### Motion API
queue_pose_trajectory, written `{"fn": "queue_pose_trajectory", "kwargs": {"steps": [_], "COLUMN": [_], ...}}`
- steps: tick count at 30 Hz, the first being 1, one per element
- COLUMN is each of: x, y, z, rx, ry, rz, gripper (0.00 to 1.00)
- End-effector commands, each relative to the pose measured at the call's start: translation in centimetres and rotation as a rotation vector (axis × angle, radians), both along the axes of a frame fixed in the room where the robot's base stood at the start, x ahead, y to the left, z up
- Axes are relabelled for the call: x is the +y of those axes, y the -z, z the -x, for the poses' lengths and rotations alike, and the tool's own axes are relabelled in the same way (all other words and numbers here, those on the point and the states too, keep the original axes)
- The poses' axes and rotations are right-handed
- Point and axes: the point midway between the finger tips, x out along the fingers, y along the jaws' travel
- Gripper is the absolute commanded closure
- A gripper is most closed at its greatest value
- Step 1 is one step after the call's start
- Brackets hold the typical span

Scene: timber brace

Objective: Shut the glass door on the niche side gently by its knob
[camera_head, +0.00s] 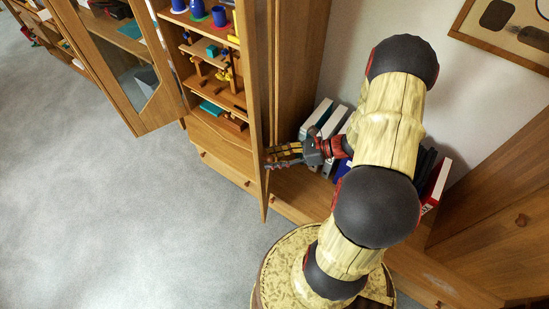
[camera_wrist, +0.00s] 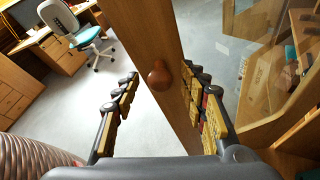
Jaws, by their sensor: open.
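The niche-side glass door (camera_head: 257,100) stands open and is seen nearly edge-on in the head view. In the wrist view its wooden frame (camera_wrist: 140,35) slants across the middle, with a glass pane (camera_wrist: 240,50) to the right. A round brown knob (camera_wrist: 159,75) sits on that frame and is hidden in the head view. My gripper (camera_head: 268,158) is at the door's niche side, fingers pointing at it. It is open; in the wrist view the knob appears between its spread fingertips (camera_wrist: 163,78), nearer the right finger. I cannot tell whether anything touches.
The other glass door (camera_head: 130,70) stands open at the left. Cabinet shelves (camera_head: 210,60) hold cups and small toys. Binders (camera_head: 318,118) stand in the niche behind my gripper, and a red one (camera_head: 436,185) stands further right. The grey floor (camera_head: 130,220) is clear at left.

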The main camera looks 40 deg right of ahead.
Motion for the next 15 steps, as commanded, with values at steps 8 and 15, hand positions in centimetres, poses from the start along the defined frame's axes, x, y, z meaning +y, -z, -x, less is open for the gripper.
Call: {"fn": "queue_pose_trajectory", "kwargs": {"steps": [8,15], "x": [-0.01,-0.01], "y": [0.0,-0.01], "z": [0.01,0.01], "rx": [-0.001,0.0], "ry": [0.0,-0.001], "rz": [0.001,0.001], "gripper": [0.61,0.75]}}
